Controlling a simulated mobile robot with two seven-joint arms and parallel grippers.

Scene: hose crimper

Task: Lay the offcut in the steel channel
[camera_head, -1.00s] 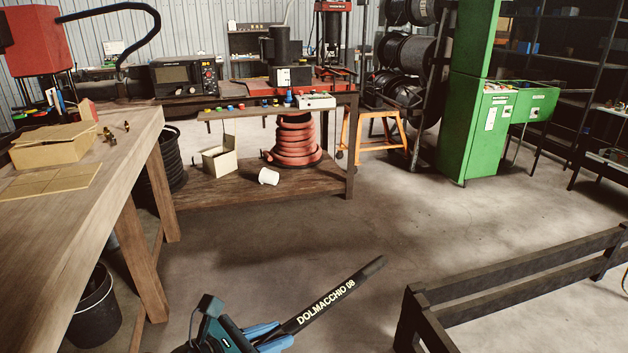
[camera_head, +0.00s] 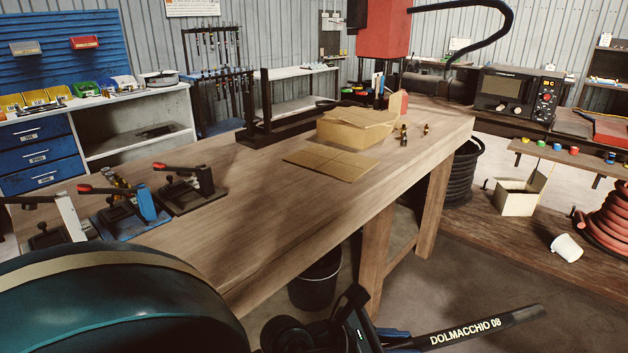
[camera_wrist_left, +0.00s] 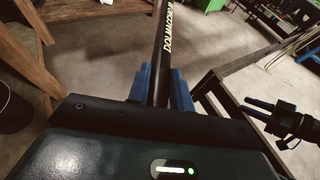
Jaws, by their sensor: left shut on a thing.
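The offcut is a straight black hose piece (camera_head: 490,326) with "DOLMACCHIO 08" printed on it. My left gripper (camera_head: 398,342) is shut on it near the bottom of the head view, and the hose sticks out to the right, above the floor. In the left wrist view the hose (camera_wrist_left: 162,45) runs up from between the blue fingers of my left gripper (camera_wrist_left: 160,88). My right gripper (camera_wrist_left: 256,109) shows at the right there, fingers apart and empty. A long dark channel-like piece with uprights (camera_head: 292,125) lies on the workbench; I cannot tell surely whether it is the steel channel.
The wooden workbench (camera_head: 235,205) carries a cardboard box (camera_head: 352,133), a flat cardboard sheet (camera_head: 330,164) and lever tools (camera_head: 190,187). A black bucket (camera_head: 315,280) stands below. A dark rail frame (camera_wrist_left: 225,78) stands on the floor in the wrist view.

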